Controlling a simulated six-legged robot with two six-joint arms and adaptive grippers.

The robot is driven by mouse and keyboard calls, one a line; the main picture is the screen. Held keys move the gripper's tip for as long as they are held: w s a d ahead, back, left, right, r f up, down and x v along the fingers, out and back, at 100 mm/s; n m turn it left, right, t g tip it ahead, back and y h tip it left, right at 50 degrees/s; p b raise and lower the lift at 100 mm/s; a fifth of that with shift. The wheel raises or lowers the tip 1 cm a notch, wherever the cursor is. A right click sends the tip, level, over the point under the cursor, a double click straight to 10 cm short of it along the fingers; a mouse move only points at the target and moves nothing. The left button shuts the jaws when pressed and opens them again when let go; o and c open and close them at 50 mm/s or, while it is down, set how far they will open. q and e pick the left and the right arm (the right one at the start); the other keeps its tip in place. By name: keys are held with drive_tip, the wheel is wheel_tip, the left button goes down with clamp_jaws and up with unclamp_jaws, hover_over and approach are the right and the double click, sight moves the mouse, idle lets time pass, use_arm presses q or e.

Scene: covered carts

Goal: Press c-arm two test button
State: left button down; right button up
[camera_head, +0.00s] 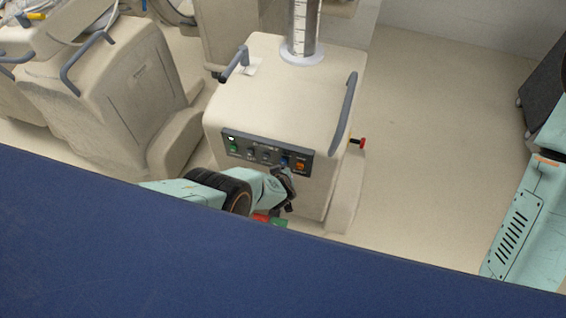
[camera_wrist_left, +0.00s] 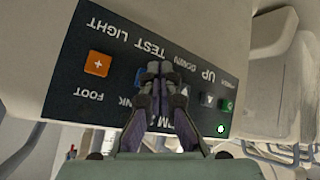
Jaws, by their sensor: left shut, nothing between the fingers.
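A cream cart (camera_head: 285,105) has a dark control panel (camera_head: 257,154) on its front. The panel carries a green button (camera_head: 234,148), grey buttons, a blue button (camera_head: 285,162) and an orange button (camera_head: 299,166). In the left wrist view the panel (camera_wrist_left: 62,103) appears upside down. There the blue button (camera_wrist_left: 141,77), near the word TEST, is partly hidden behind my fingertips. My left gripper (camera_wrist_left: 159,70) is shut and empty, its tips over the panel between the orange button (camera_wrist_left: 97,64) and the UP/DOWN buttons. I cannot tell whether they touch. My right gripper is out of view.
A white light (camera_wrist_left: 221,128) is lit beside the panel's green button. Grey handles (camera_head: 345,113) flank the cart's top, and a column (camera_head: 303,28) rises behind. Another covered cart (camera_head: 122,95) stands left. A dark blue surface (camera_head: 200,255) fills the foreground. Floor right is clear.

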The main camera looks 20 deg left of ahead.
use_arm(q)
drive_tip(key=shift+w+f, duration=0.1)
drive_tip(key=shift+s+r, duration=0.2)
drive_tip(key=shift+s, duration=0.1)
drive_tip(key=shift+w, duration=0.1)
drive_tip(key=shift+w+b, duration=0.5)
drive_tip(key=shift+w+f, duration=0.15)
drive_tip(key=shift+w, duration=0.05)
